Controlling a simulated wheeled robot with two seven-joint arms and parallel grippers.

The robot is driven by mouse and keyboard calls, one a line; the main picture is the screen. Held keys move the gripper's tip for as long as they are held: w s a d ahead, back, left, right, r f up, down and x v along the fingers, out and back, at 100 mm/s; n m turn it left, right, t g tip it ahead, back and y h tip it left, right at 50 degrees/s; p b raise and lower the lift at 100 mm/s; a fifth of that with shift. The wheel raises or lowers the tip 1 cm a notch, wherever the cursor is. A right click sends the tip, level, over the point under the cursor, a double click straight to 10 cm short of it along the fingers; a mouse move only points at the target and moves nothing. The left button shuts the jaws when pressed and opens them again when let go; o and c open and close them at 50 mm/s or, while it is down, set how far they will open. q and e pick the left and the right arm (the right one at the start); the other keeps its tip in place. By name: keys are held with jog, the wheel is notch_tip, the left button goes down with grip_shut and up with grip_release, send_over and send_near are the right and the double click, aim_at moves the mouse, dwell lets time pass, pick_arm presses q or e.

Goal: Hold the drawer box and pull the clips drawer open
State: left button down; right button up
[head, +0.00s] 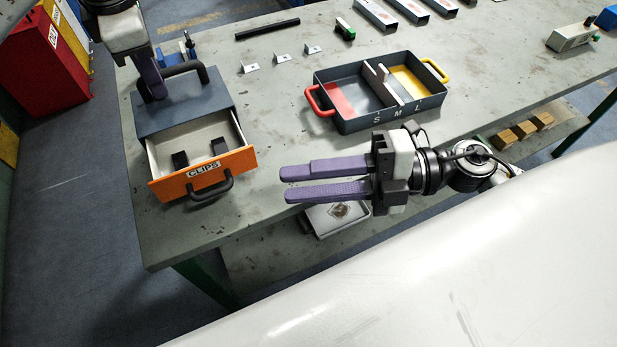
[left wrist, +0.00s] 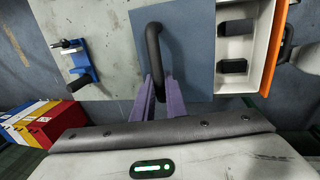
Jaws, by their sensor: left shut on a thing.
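The grey drawer box (head: 185,104) stands on the table at the left. Its orange-fronted clips drawer (head: 238,161), labelled CLIPS, is pulled out toward the front edge and shows its pale inside. Two dark pieces (head: 180,160) lie in it. My left gripper (head: 153,86) is shut on the box's black top handle (head: 196,66); the left wrist view shows its purple fingers (left wrist: 160,92) at the handle. My right gripper (head: 286,185) is right of the drawer front, apart from the black drawer handle (head: 228,186). Its fingers are parallel with a gap between them, empty.
A sorting tray (head: 350,122) marked S, M, L stands right of the box. Small metal brackets (head: 281,57) and a black bar (head: 267,29) lie behind. A blue clamp-like tool (left wrist: 82,63) is beside the box. Red and yellow bins (head: 45,60) stand off the table at left.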

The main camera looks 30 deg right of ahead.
dwell(0.4)
pick_arm(q)
jog(key=c, duration=1.7)
grip_release()
jog(key=shift+r, duration=0.1)
jog(key=r, duration=0.4)
jog(key=s+r, duration=0.1)
jog(key=r, duration=0.2)
jog(key=s+r, duration=0.1)
jog(key=r, duration=0.3)
jog(key=shift+s+r, duration=0.2)
jog(key=shift+r, duration=0.1)
